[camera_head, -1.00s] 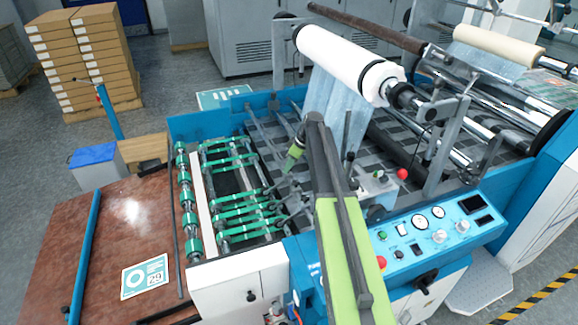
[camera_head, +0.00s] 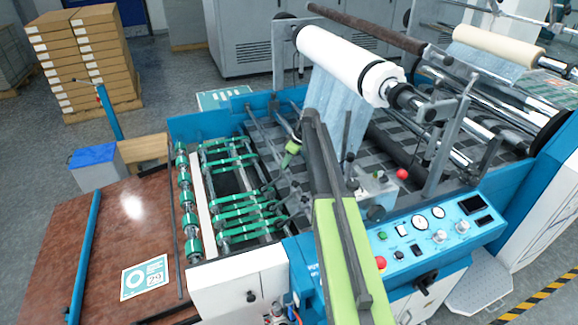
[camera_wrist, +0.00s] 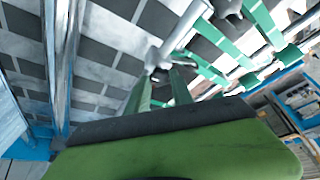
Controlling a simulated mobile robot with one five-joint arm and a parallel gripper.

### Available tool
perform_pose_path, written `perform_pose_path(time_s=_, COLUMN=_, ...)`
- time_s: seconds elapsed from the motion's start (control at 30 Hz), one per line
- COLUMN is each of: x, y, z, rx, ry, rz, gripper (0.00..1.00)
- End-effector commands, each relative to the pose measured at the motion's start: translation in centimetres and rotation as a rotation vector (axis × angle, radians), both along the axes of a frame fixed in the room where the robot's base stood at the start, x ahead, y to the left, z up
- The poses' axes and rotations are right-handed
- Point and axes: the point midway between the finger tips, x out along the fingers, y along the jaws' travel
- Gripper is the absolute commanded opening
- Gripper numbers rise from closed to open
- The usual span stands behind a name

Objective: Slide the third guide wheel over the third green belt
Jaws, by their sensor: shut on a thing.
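Several green belts (camera_head: 240,209) run over the rollers of the feed table, and they also show at the upper right of the wrist view (camera_wrist: 222,40). Grey guide wheel arms (camera_head: 268,191) stand at the right ends of the nearer belts. My gripper (camera_head: 288,160) points down over the checkered bed, to the right of the belts. In the wrist view its two green fingers (camera_wrist: 160,88) are shut on a grey guide wheel piece (camera_wrist: 155,58), beside the nearest belt. The fingertips partly hide the piece. I cannot tell whether its wheel touches a belt.
A white film roll (camera_head: 345,60) hangs behind, with its film coming down near my arm. A control panel (camera_head: 430,232) and a lever with a red knob (camera_head: 402,174) are to the right. A brown table (camera_head: 125,235) lies at the left. Metal bars cross the bed.

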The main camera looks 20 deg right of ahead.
Motion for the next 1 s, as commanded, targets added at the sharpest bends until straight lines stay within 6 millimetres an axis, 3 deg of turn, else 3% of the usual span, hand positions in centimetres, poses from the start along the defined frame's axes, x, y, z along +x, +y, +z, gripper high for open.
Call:
perform_pose_path(time_s=0.03, x=1.2, y=-0.1, z=0.0, rx=-0.001, ry=-0.001, rz=0.002, gripper=0.00)
perform_pose_path(time_s=0.1, x=1.6, y=0.0, z=0.0, rx=0.000, ry=0.000, rz=0.001, gripper=0.00)
perform_pose_path(time_s=0.33, x=1.4, y=0.1, z=0.0, rx=0.000, ry=0.000, rz=0.001, gripper=0.00)
perform_pose_path(time_s=0.37, x=1.4, y=0.1, z=0.0, rx=0.000, ry=0.000, rz=0.001, gripper=0.30)
perform_pose_path(time_s=0.5, x=1.4, y=0.1, z=0.0, rx=0.000, ry=0.000, rz=0.001, gripper=0.48)
perform_pose_path(time_s=0.83, x=1.4, y=0.1, z=0.1, rx=0.000, ry=0.000, rz=0.001, gripper=0.49)
perform_pose_path(time_s=1.0, x=1.1, y=-0.2, z=1.5, rx=0.000, ry=0.000, rz=0.001, gripper=0.49)
